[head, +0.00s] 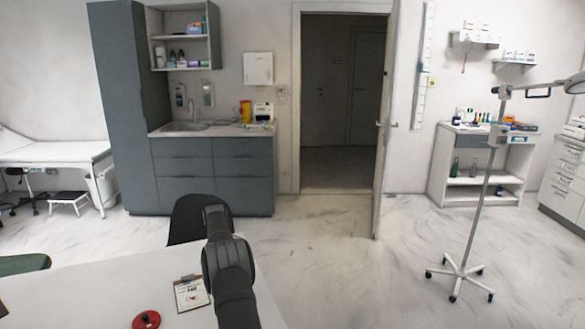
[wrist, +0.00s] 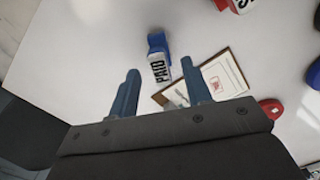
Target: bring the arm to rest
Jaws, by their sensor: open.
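My gripper (wrist: 161,82) shows in the wrist view as two blue fingers spread apart with nothing between them, so it is open and empty. It is over the white table (wrist: 90,45). In the head view my dark arm reaches up at the bottom middle over the table (head: 95,290). The gripper's fingers are not visible there.
A clipboard with a paper (wrist: 222,75) lies right of the stamp; it also shows in the head view (head: 190,294). Red objects (wrist: 270,108) and a blue one (wrist: 286,8) are further right. A dark chair (head: 187,218) stands behind the table.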

